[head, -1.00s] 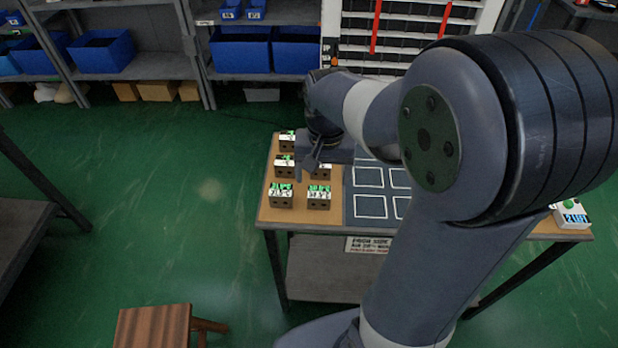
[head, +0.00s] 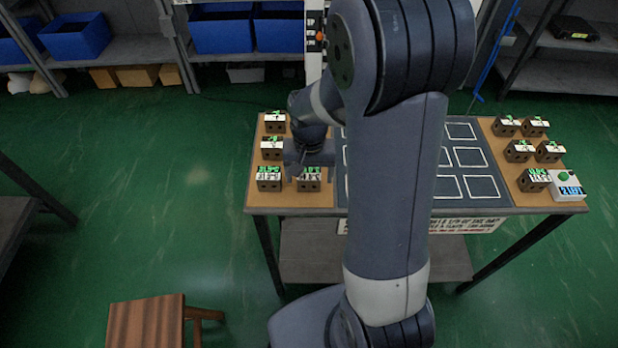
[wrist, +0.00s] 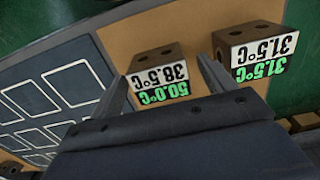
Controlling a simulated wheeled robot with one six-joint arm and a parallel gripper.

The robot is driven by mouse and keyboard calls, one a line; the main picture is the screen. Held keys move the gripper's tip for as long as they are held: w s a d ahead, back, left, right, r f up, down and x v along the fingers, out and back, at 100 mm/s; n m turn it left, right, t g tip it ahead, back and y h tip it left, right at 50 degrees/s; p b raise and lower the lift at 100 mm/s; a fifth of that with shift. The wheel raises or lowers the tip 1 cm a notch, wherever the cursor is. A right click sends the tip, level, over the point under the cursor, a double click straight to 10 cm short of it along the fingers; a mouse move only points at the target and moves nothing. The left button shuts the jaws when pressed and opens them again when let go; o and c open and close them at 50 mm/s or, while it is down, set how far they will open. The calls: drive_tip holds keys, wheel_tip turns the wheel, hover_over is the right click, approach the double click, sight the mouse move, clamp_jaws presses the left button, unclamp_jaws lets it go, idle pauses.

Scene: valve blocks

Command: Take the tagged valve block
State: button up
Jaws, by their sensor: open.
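Several dark brown valve blocks stand on the left side of the table, each with white and green labels. I cannot tell which one is meant by tagged. The front right block (head: 309,184) of this group is just below my gripper (head: 309,168). In the wrist view this block (wrist: 158,60) reads 38.5°C on white and 50.0°C on green. My gripper (wrist: 161,70) is open, with a finger on either side of that block's line; contact cannot be told. The front left block (head: 269,180), also in the wrist view (wrist: 258,40), reads 31.5°C on both labels, just outside the right finger.
Two more blocks (head: 271,148) (head: 275,121) stand behind on the left. A dark panel with white squares (head: 465,157) fills the table's middle. Several blocks (head: 519,150) and a white box reading 2 LEFT (head: 567,187) are at the right. A wooden stool (head: 146,322) stands in front.

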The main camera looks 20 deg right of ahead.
drive_tip(key=shift+f, duration=0.55)
drive_tip(key=shift+r, duration=0.1)
drive_tip(key=c, duration=1.7)
